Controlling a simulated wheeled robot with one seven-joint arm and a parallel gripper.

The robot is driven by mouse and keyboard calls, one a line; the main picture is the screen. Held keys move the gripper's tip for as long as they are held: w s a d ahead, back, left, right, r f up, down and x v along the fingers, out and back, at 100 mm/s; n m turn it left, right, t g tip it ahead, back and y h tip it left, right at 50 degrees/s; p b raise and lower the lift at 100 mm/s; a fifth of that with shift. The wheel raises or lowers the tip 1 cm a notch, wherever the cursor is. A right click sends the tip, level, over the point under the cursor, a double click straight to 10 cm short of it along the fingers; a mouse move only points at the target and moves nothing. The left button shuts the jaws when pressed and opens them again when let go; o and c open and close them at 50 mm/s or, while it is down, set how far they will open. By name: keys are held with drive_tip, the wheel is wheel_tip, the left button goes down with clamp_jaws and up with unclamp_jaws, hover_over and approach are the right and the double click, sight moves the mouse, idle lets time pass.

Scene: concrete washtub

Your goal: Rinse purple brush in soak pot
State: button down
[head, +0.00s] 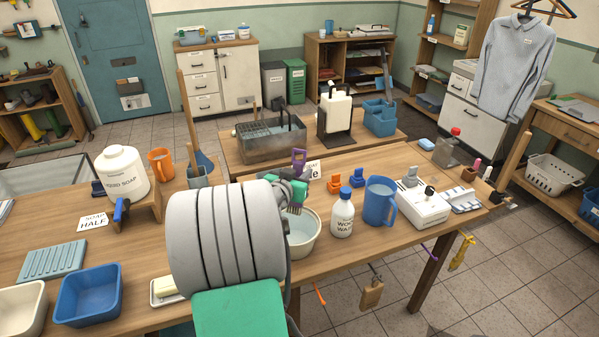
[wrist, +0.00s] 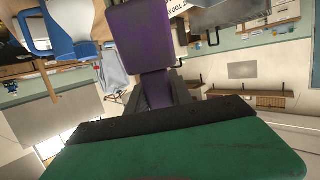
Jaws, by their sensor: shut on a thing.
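The purple brush (head: 298,159) is held upright in my gripper (head: 291,188). Its purple upper part shows above the fingers, and a darker purple part hangs below them. In the wrist view the brush (wrist: 143,45) stands between the dark fingers of my gripper (wrist: 165,88), which is shut on it. The soak pot appears to be the round cream pot (head: 304,238) holding pale liquid, just below the brush. My arm hides the pot's left side. I cannot tell whether the brush's lower end touches the liquid.
A white wash bottle (head: 342,214) and a blue jug (head: 380,201) stand close right of the pot. A wire-racked basin (head: 270,140) is farther back. My arm covers the table's middle front.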

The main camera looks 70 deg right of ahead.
wheel_tip(320, 180, down, 7)
drive_tip(key=b, duration=0.5)
drive_tip(key=shift+w+r, duration=0.1)
idle(0.3)
drive_tip(key=shift+w+a+b, duration=0.6)
drive_tip(key=shift+a+b, duration=0.05)
drive_tip(key=shift+b, duration=0.15)
drive_tip(key=shift+s, duration=0.1)
drive_tip(key=shift+s, duration=1.2)
